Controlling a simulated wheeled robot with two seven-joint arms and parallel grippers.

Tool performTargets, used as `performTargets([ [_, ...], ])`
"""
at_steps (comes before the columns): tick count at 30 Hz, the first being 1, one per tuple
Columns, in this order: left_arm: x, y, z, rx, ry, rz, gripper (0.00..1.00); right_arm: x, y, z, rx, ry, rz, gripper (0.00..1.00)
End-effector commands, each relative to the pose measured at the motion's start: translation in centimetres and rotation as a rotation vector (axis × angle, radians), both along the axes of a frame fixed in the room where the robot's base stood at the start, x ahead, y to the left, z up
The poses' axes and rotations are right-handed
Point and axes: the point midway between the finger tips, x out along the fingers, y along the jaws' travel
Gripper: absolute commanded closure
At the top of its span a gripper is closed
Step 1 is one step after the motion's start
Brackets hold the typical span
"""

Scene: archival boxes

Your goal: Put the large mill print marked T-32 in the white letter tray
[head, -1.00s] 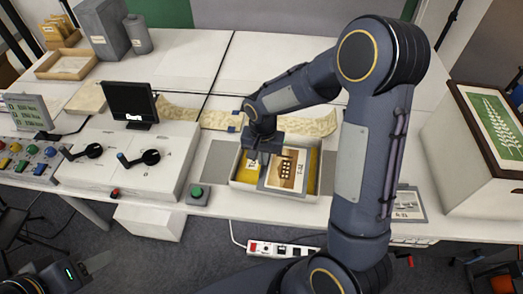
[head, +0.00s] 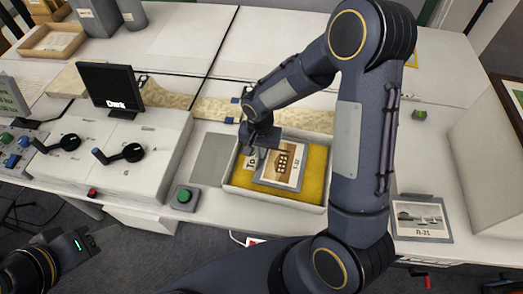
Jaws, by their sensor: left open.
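The mill print marked T-32 (head: 281,164) shows a brown building with dark windows on a pale sheet with a grey border. It is inside the outline of the white letter tray (head: 270,201), over the tray's yellow floor. Whether it rests on the floor or is slightly above it is hard to tell. My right gripper (head: 261,147) is at the print's upper left edge and appears shut on it; its fingertips are partly hidden. My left gripper (head: 94,240) is open and empty at the lower left, off the table's front edge.
A green button box (head: 184,198) and a grey mat (head: 210,160) are left of the tray. A lever console (head: 110,165) and dark monitor (head: 110,88) stand further left.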

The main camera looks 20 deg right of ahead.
Motion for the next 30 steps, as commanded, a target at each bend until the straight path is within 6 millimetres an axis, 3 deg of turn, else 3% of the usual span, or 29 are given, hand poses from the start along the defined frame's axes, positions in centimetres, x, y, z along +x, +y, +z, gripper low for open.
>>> performTargets([
  [23,0.0,0.0,-1.2,0.0,-0.001,0.0,0.55,0.0,0.0,-1.0,0.0,-0.001,0.001,1.0],
  [28,0.0,0.0,-1.2,0.0,-0.001,0.0,0.55,0.0,0.0,-1.0,0.0,-0.001,0.001,0.77],
  [30,0.0,0.0,-1.2,0.0,-0.001,0.0,0.55,0.0,0.0,-1.0,0.0,-0.001,0.001,0.76],
])
